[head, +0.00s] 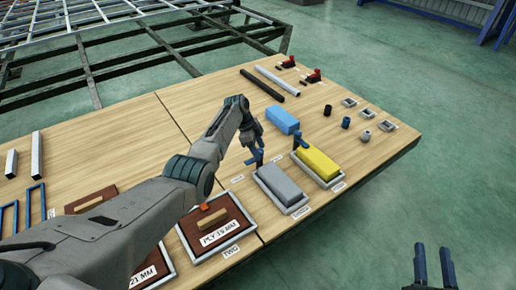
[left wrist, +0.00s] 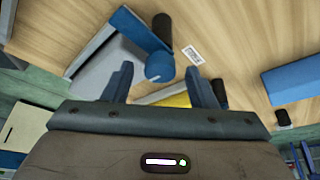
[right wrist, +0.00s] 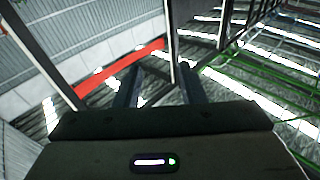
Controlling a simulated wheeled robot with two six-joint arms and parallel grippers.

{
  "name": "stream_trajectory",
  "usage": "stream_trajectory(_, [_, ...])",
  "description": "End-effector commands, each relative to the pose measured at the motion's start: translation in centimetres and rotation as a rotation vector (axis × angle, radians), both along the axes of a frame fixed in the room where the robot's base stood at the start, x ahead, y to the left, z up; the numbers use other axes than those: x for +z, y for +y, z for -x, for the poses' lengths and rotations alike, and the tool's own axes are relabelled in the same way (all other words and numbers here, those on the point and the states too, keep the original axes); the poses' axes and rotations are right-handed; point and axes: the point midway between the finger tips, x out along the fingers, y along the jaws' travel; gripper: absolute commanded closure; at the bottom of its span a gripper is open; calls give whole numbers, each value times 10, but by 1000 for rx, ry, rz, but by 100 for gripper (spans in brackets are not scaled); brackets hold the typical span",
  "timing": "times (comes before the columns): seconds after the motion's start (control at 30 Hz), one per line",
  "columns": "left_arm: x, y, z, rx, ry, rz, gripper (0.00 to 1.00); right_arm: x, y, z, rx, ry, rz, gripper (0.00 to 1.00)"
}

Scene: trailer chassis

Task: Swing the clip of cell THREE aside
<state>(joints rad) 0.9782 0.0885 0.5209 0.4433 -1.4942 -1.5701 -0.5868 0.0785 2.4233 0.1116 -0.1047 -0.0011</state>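The cell beside the one labelled TWO holds a grey block in a grey tray (head: 299,209); its own label is too small to read surely. Its blue clip (left wrist: 138,27) shows in the left wrist view at the grey block's edge, with a dark post and a blue rounded end (left wrist: 160,66). My left gripper (head: 257,158) is low over that cell's far end. In the left wrist view its open fingers (left wrist: 162,88) stand on either side of the blue end, with gaps; contact cannot be told. My right gripper (head: 434,268) is open and empty, off the table.
A yellow block (head: 318,162) lies in the neighbouring tray, with a blue clip (head: 300,139) at its far end. A light blue block (head: 283,120) lies behind.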

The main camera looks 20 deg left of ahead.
Motion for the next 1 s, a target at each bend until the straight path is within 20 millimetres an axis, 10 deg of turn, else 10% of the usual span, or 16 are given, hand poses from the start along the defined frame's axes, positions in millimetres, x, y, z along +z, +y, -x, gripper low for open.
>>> stream_trajectory(0.37, [4, 2, 0, 1, 0, 0, 48, -1, 0, 0, 1, 12, -1, 64])
stream_trajectory(1.0, [86, 35, 3, 1, 0, -1, 48, -117, 12, 58, 48, 666, -41, 64])
